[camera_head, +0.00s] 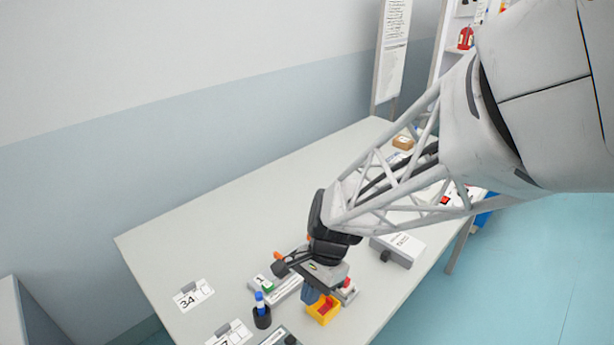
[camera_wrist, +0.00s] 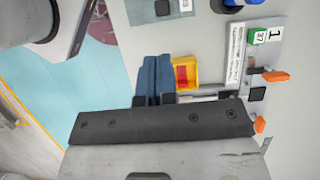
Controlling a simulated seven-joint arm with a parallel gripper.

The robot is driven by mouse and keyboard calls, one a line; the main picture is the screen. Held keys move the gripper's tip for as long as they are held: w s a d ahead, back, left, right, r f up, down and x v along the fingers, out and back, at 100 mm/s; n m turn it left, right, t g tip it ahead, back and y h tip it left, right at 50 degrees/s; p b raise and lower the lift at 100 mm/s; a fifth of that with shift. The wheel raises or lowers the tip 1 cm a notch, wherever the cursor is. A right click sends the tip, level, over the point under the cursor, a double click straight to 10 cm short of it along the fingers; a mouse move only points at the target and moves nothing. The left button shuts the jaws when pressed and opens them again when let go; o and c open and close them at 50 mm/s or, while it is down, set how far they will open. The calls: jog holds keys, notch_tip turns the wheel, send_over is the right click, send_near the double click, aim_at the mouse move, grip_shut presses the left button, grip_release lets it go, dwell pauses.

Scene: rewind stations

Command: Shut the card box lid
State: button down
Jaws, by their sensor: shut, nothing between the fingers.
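My gripper (camera_head: 310,297) points down over the front part of the table. Its blue fingers also show in the wrist view (camera_wrist: 155,68), pressed together with nothing between them. They are right beside a small open yellow box (camera_head: 323,311) with something red inside; it also shows in the wrist view (camera_wrist: 187,72). I cannot tell whether the fingers touch it. A grey box (camera_head: 402,247) with a printed label and a dark knob stands to the right of my gripper. I cannot tell for certain which box is the card box, and no raised lid is clearly visible.
A grey device (camera_head: 283,287) with a green tag and orange levers lies close to my gripper. A black cup (camera_head: 262,319) with a blue item stands in front. A card marked 34 (camera_head: 190,296) lies at left. The table (camera_head: 220,235) is clear toward the back left.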

jog(key=w+d, duration=0.3)
jog(key=w, duration=0.1)
jog(key=shift+d, duration=0.15)
jog(key=shift+f, duration=0.1)
send_near(283, 342)
jog(key=d+f, duration=0.1)
jog(key=w+d+f, duration=0.1)
jog(key=f, duration=0.1)
jog(key=d+f, duration=0.2)
jog(key=shift+w+d, duration=0.1)
jog(key=shift+w, duration=0.3)
jog(key=shift+s+a, duration=1.35)
jog(key=shift+a, duration=0.05)
jog(key=shift+s+a, duration=1.9)
